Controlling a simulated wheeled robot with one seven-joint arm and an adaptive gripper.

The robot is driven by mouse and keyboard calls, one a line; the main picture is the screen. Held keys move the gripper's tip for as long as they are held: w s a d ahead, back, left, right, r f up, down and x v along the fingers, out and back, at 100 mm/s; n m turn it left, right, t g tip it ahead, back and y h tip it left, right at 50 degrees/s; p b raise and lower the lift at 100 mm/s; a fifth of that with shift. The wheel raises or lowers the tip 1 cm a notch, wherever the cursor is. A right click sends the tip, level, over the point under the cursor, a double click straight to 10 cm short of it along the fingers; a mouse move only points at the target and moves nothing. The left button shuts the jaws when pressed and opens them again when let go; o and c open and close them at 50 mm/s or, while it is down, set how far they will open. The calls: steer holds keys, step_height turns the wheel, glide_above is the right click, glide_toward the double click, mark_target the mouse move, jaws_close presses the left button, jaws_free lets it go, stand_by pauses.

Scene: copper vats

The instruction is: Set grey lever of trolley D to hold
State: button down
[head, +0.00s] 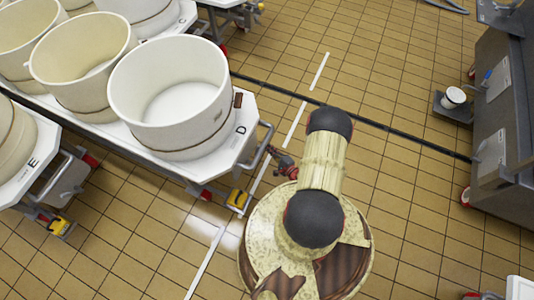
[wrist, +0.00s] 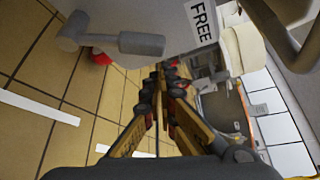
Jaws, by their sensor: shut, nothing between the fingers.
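Trolley D (head: 250,108) stands left of centre in the head view, its white top marked D and loaded with large cream tubs. In the wrist view the grey lever (wrist: 112,41) is a hammer-like bar at the upper left, in front of a grey panel (wrist: 150,14). A white label reading FREE (wrist: 202,20) is right of the lever; no hold label shows. My gripper (wrist: 170,78) is shut and empty, its fingertips just below the lever and label in the picture. Contact cannot be told. In the head view my gripper (head: 285,163) is beside the trolley's near right corner.
Trolley E (head: 28,178) stands at the left. A grey machine (head: 500,120) stands at the right. The tiled floor (head: 400,190) between is mostly clear.

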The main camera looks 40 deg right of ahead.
steer(key=p+v, duration=0.2)
steer(key=v, duration=0.7)
steer(key=shift+s+d+f, duration=0.25)
steer(key=shift+s+d, duration=0.1)
steer(key=shift+d, duration=0.35)
